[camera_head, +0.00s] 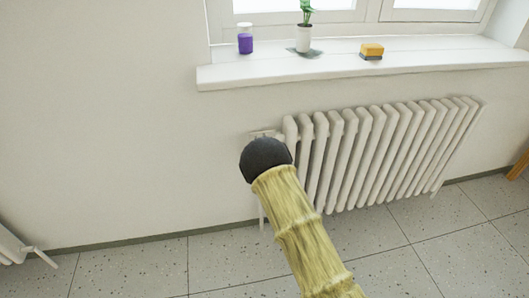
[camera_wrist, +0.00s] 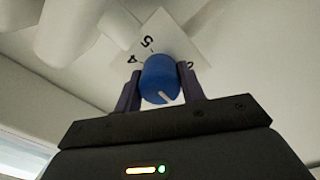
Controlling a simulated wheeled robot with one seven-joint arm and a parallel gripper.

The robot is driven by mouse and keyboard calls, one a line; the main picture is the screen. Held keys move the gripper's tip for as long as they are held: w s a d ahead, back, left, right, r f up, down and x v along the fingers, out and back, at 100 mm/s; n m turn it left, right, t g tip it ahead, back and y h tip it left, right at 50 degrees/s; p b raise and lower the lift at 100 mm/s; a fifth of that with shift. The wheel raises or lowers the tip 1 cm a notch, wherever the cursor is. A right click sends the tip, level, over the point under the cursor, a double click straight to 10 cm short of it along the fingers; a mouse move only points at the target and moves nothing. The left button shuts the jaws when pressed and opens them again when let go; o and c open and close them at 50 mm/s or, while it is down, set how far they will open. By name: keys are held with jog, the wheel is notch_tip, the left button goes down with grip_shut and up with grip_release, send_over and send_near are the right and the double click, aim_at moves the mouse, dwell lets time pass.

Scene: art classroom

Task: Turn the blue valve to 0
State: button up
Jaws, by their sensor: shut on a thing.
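The blue valve (camera_wrist: 158,70) is a round knob with a white pointer line, seen in the wrist view. Its pointer faces the lower right part of the knob, toward my gripper's body. Behind it is a white dial plate (camera_wrist: 172,38), tilted in the picture, with a 5 and a 4 at the upper left and a partly hidden mark at the right. My gripper (camera_wrist: 160,84) is shut on the blue valve, one dark finger on each side. In the head view my arm hides the valve and the gripper.
A white radiator (camera_head: 375,155) stands under the window sill (camera_head: 330,70). On the sill are a purple jar (camera_head: 245,42), a potted plant (camera_head: 304,38) and a yellow sponge (camera_head: 371,50). The tiled floor in front is clear.

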jog(key=n, duration=0.5)
jog(key=shift+f+n+b, duration=0.1)
jog(key=shift+n+b, duration=0.3)
jog(key=n, duration=0.5)
jog(key=o, duration=1)
jog(key=shift+c, duration=0.2)
jog(key=shift+s, duration=0.1)
jog(key=p+v, duration=0.2)
jog(key=v, duration=1.5)
jog(key=shift+d, duration=0.25)
jog(key=shift+s, duration=0.1)
